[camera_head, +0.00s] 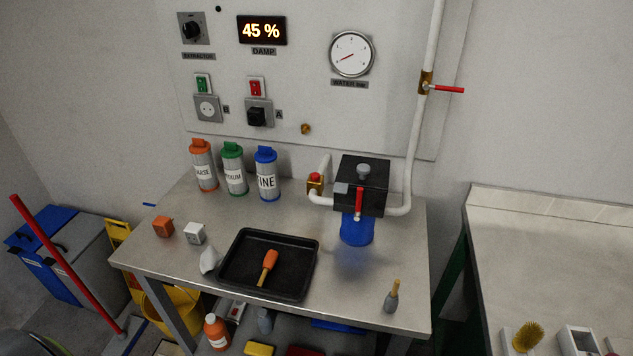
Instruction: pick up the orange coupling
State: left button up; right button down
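A small orange block (163,226), which looks like the orange coupling, sits on the left part of the steel table (190,205). It stands to the left of a small white block (196,233) with what looks like a socket face, with a gap between them. Its finer shape is too small to tell. Neither of my grippers is in view.
A black tray (228,278) holds an orange-headed tool (268,266). Behind stand orange (203,165), green (234,169) and blue (267,174) canisters. A black-and-blue filter unit (357,228) with white piping stands right. The table's front right holds a small brush-like tool (391,297).

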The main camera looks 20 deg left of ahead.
aim_at(270, 261)
jog(key=u, duration=1.05)
